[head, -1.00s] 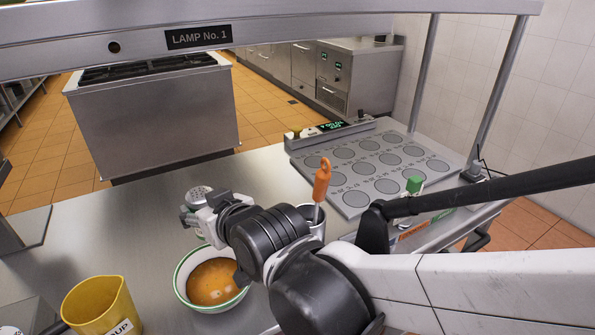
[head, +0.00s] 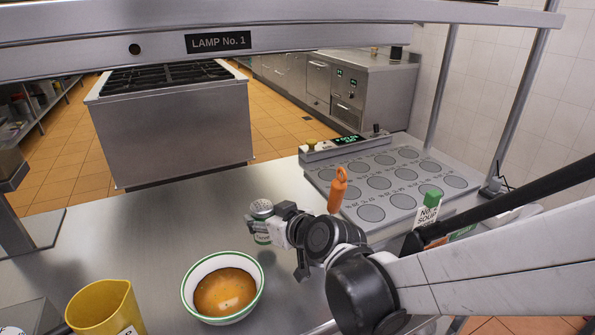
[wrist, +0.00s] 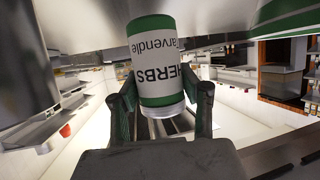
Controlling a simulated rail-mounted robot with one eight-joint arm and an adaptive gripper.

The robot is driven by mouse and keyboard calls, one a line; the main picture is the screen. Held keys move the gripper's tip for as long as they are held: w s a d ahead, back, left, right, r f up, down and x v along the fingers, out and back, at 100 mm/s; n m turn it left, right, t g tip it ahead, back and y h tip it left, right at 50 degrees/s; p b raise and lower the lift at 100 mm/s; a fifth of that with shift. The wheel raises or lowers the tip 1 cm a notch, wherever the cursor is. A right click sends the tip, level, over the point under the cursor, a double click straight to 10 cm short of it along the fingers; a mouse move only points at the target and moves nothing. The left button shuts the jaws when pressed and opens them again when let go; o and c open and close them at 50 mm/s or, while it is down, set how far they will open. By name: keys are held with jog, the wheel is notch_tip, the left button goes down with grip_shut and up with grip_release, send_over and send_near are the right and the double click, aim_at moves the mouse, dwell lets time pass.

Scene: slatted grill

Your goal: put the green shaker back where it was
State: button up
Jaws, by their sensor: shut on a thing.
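The green shaker (head: 262,238) is a small jar with a silver perforated top, a white label and green bands. It looks upright in the head view. My gripper (head: 277,229) is shut on it from the right. In the wrist view the shaker (wrist: 155,60) stands between my two fingers (wrist: 160,104), and its label reads HERBS. The flat panel (head: 405,209) with rows of grey round marks lies to the right of my gripper, with several circles empty. Whether the shaker touches the counter is hard to tell.
A green-rimmed bowl (head: 192,291) of orange soup sits just front-left of my gripper. A yellow jug (head: 103,308) stands at the front left. An orange handle (head: 338,190) rises behind my wrist. A green-topped SOUP label (head: 428,207) stands beside the panel. The counter's back left is clear.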

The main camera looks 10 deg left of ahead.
jog(key=shift+f, duration=1.45)
jog(key=shift+f+b, duration=0.1)
jog(key=shift+b, duration=0.25)
jog(key=shift+f, duration=0.15)
jog(key=o, duration=1.2)
jog(key=shift+r, duration=0.3)
jog(key=shift+s+d+r, duration=0.1)
jog(key=shift+s+d, duration=0.05)
jog(key=shift+s, duration=0.05)
jog(key=p+v, duration=0.2)
jog(key=v, duration=0.9)
jog(key=shift+s+d, duration=0.15)
